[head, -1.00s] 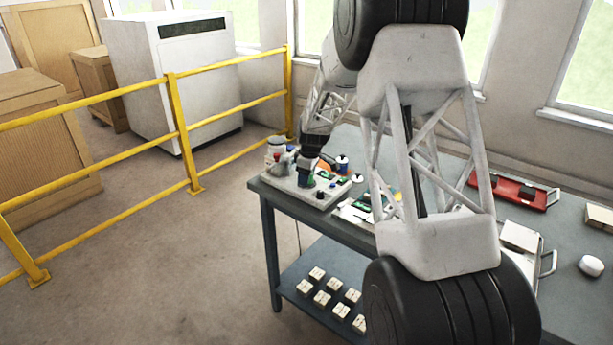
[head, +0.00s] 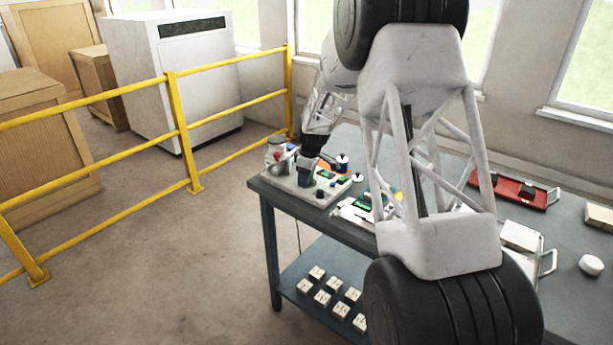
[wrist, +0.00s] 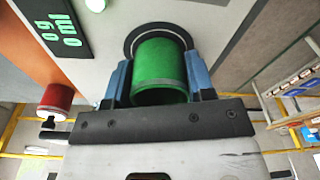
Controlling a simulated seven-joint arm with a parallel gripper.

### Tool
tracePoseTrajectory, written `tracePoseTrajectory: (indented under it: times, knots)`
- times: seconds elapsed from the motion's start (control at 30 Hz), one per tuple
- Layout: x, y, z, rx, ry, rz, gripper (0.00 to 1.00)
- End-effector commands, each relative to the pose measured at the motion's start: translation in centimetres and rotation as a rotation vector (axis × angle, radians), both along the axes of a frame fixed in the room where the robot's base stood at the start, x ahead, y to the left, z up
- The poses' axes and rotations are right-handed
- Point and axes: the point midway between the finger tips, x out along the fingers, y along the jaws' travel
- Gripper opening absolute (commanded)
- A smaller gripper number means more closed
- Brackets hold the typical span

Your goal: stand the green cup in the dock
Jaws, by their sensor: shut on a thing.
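The green cup (wrist: 160,68) is between the blue fingers of my gripper (wrist: 160,82) in the wrist view. My gripper is shut on its sides. The dock appears as a dark ring (wrist: 158,27) in a pale panel, around the cup's far end. I cannot tell whether the cup is seated in it or just in front of it. In the head view my gripper (head: 305,180) is low over the pale test station (head: 326,195) at the table's left end. The cup cannot be made out clearly there.
A display (wrist: 57,27) reading 0 g and 0 ml is beside the ring, with a red knob (wrist: 57,98) farther left. The grey table (head: 460,170) also bears a red tray (head: 512,190) and a white round object (head: 591,264). A yellow railing (head: 180,125) stands left.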

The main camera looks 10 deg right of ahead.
Motion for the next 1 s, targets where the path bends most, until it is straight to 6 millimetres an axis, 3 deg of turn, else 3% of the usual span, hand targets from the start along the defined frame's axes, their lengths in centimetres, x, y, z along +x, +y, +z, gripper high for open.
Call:
tracePoseTrajectory:
  times: [0.43,0.47,0.6,0.83,0.97,1.0]
  knots:
    - [0.0,0.0,-0.35,0.0,0.0,0.0,0.22]
    - [0.0,0.0,-0.33,0.0,0.0,0.0,0.54]
    - [0.0,0.0,-0.34,0.0,0.0,0.0,0.75]
    - [-0.01,0.0,-0.37,0.0,0.0,0.0,0.81]
    - [-0.01,0.0,-0.37,0.0,0.0,0.0,1.0]
    - [-0.01,0.0,-0.36,0.0,0.0,0.0,1.0]
